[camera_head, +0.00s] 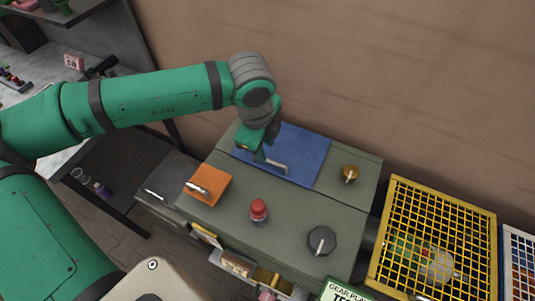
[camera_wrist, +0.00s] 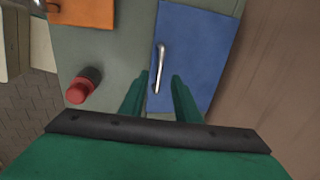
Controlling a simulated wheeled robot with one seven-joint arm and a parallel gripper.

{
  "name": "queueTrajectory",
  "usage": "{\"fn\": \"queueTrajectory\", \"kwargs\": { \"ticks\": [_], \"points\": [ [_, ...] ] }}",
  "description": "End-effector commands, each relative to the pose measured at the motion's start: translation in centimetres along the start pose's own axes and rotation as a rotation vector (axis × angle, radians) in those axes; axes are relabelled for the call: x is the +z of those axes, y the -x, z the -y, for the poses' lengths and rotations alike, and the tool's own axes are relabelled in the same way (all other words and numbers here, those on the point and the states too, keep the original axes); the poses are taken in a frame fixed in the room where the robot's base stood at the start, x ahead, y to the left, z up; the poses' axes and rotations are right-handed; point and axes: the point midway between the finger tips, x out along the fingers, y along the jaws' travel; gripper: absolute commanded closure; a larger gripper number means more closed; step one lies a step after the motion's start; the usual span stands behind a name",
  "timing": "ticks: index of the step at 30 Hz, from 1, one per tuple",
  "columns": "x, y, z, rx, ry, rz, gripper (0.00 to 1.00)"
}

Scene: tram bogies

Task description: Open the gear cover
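A flat blue panel (camera_head: 308,155) with a silver bar handle (camera_head: 277,166) lies closed on top of a grey-green cabinet. No label shows whether it is the gear cover. The panel (camera_wrist: 196,50) and its handle (camera_wrist: 161,62) also show in the wrist view.
The cabinet top also has an orange panel with a handle (camera_head: 211,184), a red button (camera_head: 258,208), a black dial (camera_head: 322,240) and a brass knob (camera_head: 349,173). A yellow mesh cage (camera_head: 437,192) stands at the right. A brown wall (camera_head: 400,70) rises behind.

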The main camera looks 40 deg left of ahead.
Motion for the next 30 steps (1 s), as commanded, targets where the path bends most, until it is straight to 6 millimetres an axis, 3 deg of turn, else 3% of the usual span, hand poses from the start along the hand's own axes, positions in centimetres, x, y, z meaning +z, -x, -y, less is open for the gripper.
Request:
{"fn": "queueTrajectory", "kwargs": {
  "ticks": [3, 10, 23, 27, 30],
  "points": [
    [0.0, -2.2, 0.0, 0.002, 0.001, -0.001, 0.71],
    [-0.2, -5.0, 0.1, 0.0, -0.002, -0.001, 0.71],
    [-0.1, -6.0, 0.1, -0.001, -0.002, -0.001, 0.71],
    [-0.1, -6.0, 0.1, -0.001, -0.002, -0.001, 1.0],
    [-0.2, -5.9, 0.1, -0.001, -0.002, -0.001, 1.0]
  ]
}}
